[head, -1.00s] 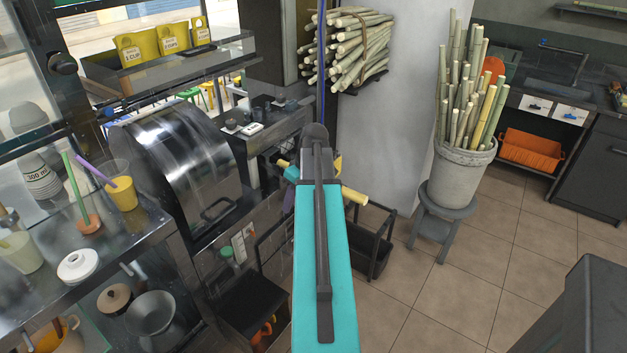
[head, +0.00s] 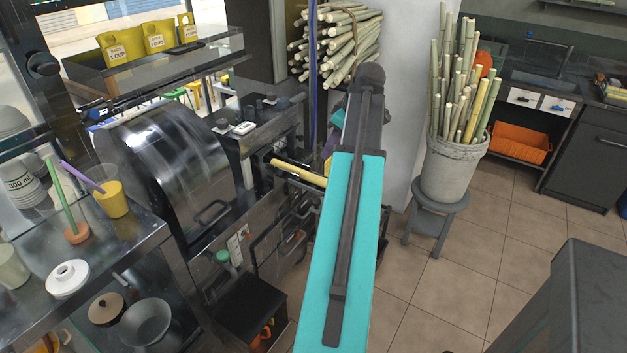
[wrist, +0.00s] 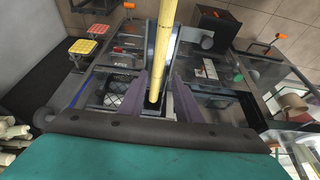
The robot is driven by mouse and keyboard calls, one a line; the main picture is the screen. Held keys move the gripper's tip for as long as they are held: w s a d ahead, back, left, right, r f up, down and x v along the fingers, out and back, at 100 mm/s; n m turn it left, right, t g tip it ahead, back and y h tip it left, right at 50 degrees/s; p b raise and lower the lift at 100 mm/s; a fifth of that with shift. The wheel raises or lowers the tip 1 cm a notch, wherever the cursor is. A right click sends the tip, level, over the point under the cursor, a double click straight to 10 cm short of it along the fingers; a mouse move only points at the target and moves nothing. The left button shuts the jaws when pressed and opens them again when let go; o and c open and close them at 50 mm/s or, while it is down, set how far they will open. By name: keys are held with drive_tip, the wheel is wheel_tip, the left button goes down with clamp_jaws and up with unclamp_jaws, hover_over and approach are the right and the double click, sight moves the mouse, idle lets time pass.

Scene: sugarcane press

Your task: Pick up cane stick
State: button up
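A yellow cane stick (head: 298,173) lies at a slant beside the metal press (head: 165,165) in the head view; its right part is hidden behind my teal arm. In the head view my gripper is mostly hidden by the arm.
A cane bundle (head: 338,42) sits on a rack at the back. A bucket of upright canes (head: 452,168) stands on a stool (head: 436,215) at right. A counter with cups (head: 110,200) is at left. Tiled floor (head: 470,270) is free at right.

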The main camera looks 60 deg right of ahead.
drive_tip(key=shift+w+f, duration=0.1)
drive_tip(key=shift+f, duration=0.05)
drive_tip(key=p, duration=0.1)
hover_over(316, 176)
drive_tip(key=s, duration=0.2)
drive_tip(key=shift+s+f, duration=0.1)
drive_tip(key=shift+f, duration=3.75)
drive_tip(key=shift+p+x, duration=0.85)
drive_tip(key=shift+x, duration=1.8)
drive_tip(key=shift+s+d, duration=0.1)
clamp_jaws()
